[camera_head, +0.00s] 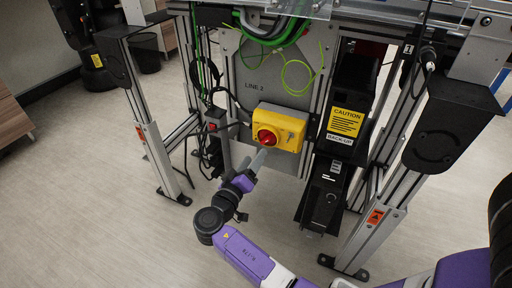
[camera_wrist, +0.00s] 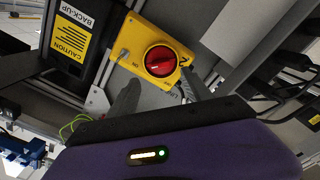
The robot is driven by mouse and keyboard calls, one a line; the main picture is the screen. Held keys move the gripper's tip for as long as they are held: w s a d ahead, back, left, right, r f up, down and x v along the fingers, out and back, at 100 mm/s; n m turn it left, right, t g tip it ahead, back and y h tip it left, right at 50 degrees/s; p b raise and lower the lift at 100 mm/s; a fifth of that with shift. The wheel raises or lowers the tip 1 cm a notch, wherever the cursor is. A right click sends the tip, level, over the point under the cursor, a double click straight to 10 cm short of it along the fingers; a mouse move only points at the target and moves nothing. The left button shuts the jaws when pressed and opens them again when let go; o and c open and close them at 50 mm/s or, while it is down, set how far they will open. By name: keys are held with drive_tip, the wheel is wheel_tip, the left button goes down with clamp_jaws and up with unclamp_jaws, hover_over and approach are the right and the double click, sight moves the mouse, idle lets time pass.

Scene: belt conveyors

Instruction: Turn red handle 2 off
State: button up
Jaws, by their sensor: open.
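Red handle 2 (camera_head: 267,136) is a round red rotary knob on the front of a yellow switch box (camera_head: 291,127). The box is fixed to a grey panel (camera_head: 245,75) with a "LINE 2" label above it. In the wrist view the red handle (camera_wrist: 160,60) and yellow box (camera_wrist: 138,37) are fully seen in the upper middle. My gripper (camera_head: 262,156) is just below and in front of the handle. In the wrist view my gripper (camera_wrist: 158,86) is open, with one finger on each side below the knob. It looks empty and apart from the knob; exact depth is hard to tell.
A black unit with a yellow caution label (camera_head: 344,122) stands right of the box. A small red-buttoned switch (camera_head: 212,126) and black cables are to the left. Green wires (camera_head: 299,72) hang above. Metal frame legs (camera_head: 160,160) flank the panel. The floor in front is clear.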

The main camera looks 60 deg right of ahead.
sight(264, 142)
drive_tip(key=shift+w+d+b, duration=0.2)
drive_tip(key=shift+d+b, duration=0.1)
drive_tip(key=shift+d, duration=0.95)
drive_tip(key=shift+w+d+b, duration=0.2)
drive_tip(key=shift+d+b, duration=0.05)
drive_tip(key=shift+d, duration=1.05)
drive_tip(key=shift+w+d+b, duration=0.2)
drive_tip(key=shift+d+b, duration=0.1)
drive_tip(key=shift+d, duration=0.95)
clamp_jaws()
